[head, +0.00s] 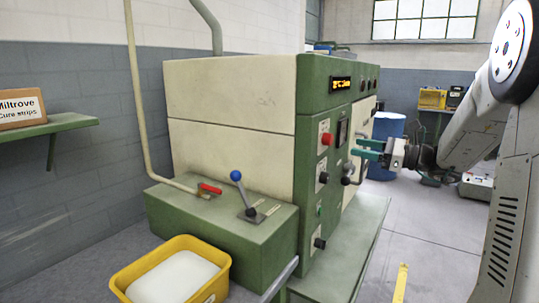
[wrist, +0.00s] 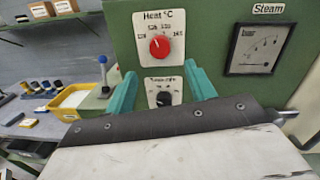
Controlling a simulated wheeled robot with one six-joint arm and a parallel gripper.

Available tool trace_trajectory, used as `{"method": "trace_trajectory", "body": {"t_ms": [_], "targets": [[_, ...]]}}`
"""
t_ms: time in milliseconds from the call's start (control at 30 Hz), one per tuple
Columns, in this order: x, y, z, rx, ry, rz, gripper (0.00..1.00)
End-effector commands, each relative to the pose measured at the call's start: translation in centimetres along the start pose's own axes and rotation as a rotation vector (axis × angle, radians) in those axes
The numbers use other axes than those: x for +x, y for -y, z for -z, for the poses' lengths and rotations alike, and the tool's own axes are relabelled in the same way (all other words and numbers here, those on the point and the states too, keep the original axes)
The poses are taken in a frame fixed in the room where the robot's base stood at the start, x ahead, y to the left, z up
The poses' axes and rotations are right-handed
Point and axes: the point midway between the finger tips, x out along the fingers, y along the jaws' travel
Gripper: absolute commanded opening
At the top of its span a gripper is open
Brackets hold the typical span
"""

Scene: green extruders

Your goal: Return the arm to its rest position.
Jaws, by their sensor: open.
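My gripper (head: 361,147) is open, with its two teal fingers pointing at the front panel of the green and cream machine (head: 232,98). In the wrist view the fingers of my gripper (wrist: 157,82) stand apart, on either side of a dark knob (wrist: 164,99) on a white dial plate. Nothing is held between them. I cannot tell how far the fingertips are from the panel. My arm (head: 478,125) reaches in from the right of the head view. A red heat knob (wrist: 159,46) sits above the dark knob, and a steam gauge (wrist: 257,49) is to the right.
A blue-knobbed lever (head: 242,192) and a red valve handle (head: 210,188) are on the low green box. A yellow tub (head: 216,288) with white contents stands in front. A blue barrel (head: 385,138) is behind my gripper. Open floor (head: 420,237) lies right of the machine.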

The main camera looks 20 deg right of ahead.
Motion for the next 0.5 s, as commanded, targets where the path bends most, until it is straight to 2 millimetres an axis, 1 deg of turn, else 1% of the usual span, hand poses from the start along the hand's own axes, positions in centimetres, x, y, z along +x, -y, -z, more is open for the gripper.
{"method": "trace_trajectory", "body": {"t_ms": [133,167,267,300,367,400,467,500], "targets": [[0.0,0.0,0.3,-0.043,-0.012,-0.002,0.55],[0.0,-0.3,0.8,-0.066,-0.035,-0.016,0.55],[-0.4,-2.8,3.6,-0.127,-0.134,-0.097,0.55],[-0.6,-4.3,4.5,-0.166,-0.184,-0.146,0.55],[-0.6,-7.4,5.4,-0.241,-0.259,-0.248,0.55],[-0.5,-9.7,5.8,-0.299,-0.306,-0.328,0.55],[-0.6,-13.4,6.2,-0.396,-0.374,-0.459,0.55],[-0.8,-15.9,6.4,-0.466,-0.415,-0.556,0.55]]}}
